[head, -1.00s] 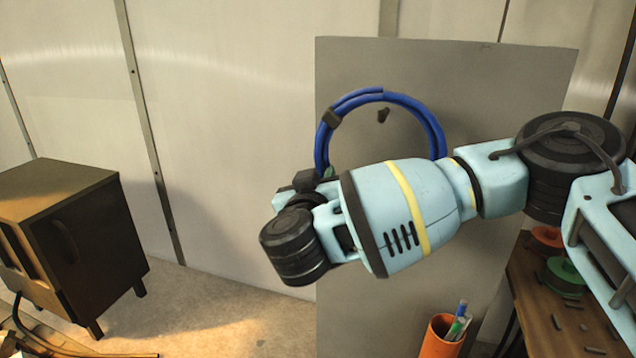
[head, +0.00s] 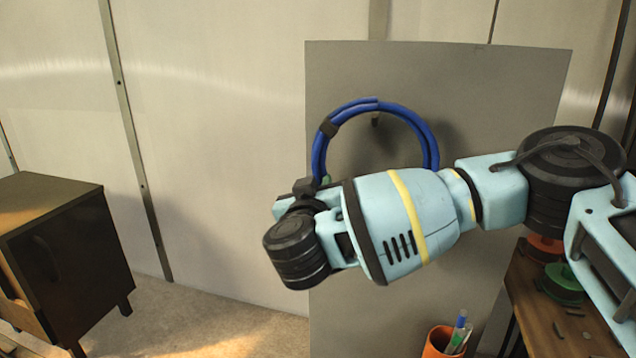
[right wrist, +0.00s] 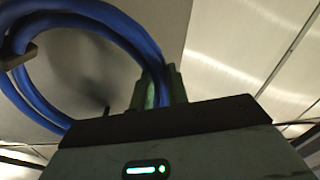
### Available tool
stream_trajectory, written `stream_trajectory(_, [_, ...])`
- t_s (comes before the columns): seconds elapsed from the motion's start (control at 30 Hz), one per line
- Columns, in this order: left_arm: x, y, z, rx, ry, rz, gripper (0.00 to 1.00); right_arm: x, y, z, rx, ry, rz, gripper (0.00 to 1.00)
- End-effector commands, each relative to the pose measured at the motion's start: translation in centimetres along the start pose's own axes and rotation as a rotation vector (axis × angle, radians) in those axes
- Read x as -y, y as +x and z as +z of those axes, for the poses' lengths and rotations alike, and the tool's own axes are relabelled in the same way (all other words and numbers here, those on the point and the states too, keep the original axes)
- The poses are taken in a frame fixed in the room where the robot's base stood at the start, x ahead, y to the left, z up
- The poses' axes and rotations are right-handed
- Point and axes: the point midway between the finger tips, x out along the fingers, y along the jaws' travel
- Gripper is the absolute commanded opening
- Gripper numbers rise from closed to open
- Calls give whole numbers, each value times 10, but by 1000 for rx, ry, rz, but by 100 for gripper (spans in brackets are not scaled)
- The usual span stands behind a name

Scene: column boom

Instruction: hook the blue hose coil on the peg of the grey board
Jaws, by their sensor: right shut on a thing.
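The blue hose coil (head: 424,139) is a ring with a dark band, held upright in front of the grey board (head: 480,95). The dark peg (head: 376,121) shows just under the top of the ring, partly covered by the hose. I cannot tell whether the hose touches it or is past its tip. My right gripper (head: 325,181) is shut on the coil's lower left side, mostly behind my wrist. In the right wrist view its green fingers (right wrist: 156,88) clasp the blue hose (right wrist: 125,32). The lower part of the ring is hidden by my arm. My left gripper is not in view.
A dark cabinet (head: 70,255) stands at the left. An orange cup (head: 439,344) with pens is below the arm. A wooden bench (head: 530,298) with a red spool and a green spool (head: 563,286) is at the lower right. The floor left of the board is clear.

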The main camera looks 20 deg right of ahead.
Motion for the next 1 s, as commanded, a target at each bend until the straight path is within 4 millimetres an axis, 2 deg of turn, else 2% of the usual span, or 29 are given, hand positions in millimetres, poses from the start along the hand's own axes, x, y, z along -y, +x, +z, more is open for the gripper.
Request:
stream_trajectory(0.4, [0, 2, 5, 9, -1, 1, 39, 4, 1, 13, -3, 0, 1, 0])
stream_trajectory(1.0, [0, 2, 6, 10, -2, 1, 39, 4, 1, 14, -3, 1, 1, 0])
